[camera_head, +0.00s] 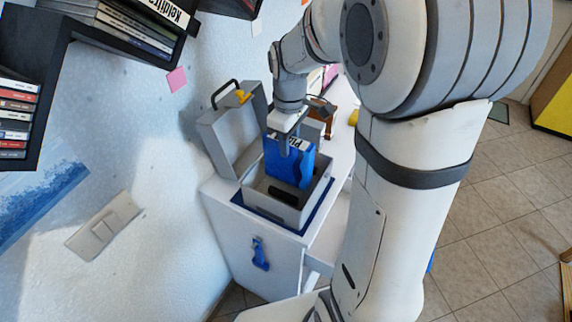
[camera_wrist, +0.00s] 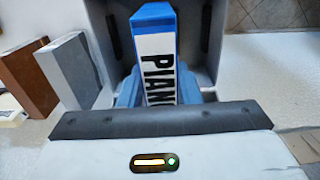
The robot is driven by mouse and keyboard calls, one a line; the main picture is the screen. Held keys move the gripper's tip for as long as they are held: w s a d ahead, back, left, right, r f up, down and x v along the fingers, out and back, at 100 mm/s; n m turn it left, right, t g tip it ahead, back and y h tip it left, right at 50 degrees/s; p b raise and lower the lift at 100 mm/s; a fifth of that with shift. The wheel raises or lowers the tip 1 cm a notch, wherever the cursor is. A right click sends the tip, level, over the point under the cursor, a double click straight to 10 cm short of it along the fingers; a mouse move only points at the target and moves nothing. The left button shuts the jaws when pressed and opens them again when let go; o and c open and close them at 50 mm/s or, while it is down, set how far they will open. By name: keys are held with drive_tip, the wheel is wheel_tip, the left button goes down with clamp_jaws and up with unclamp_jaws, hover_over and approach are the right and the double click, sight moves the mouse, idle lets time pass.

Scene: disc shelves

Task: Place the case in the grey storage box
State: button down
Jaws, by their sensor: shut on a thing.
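The case (camera_head: 278,160) is blue with a white label reading "PIAN" and shows upright in the head view. It also shows in the wrist view (camera_wrist: 156,58), between the blue fingers. My gripper (camera_head: 293,150) is shut on the case from above. The grey storage box (camera_head: 270,205) stands open on the white cabinet, its lid (camera_head: 228,135) raised at the left. The case is over the box opening, with its lower part seemingly inside the walls. Whether it touches the box floor is hidden. In the wrist view the box's inner wall (camera_wrist: 204,12) surrounds the case.
A brown block (camera_wrist: 28,78) and a grey block (camera_wrist: 68,70) stand beside the box on the white top. The wall with dark disc shelves (camera_head: 60,50) is at the left. A blue handle (camera_head: 260,254) is on the cabinet front.

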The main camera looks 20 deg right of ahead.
sight(289, 158)
drive_tip(key=shift+f, duration=2.75)
drive_tip(key=shift+f, duration=0.15)
drive_tip(key=c, duration=1.1)
unclamp_jaws()
drive_tip(key=shift+o, duration=0.2)
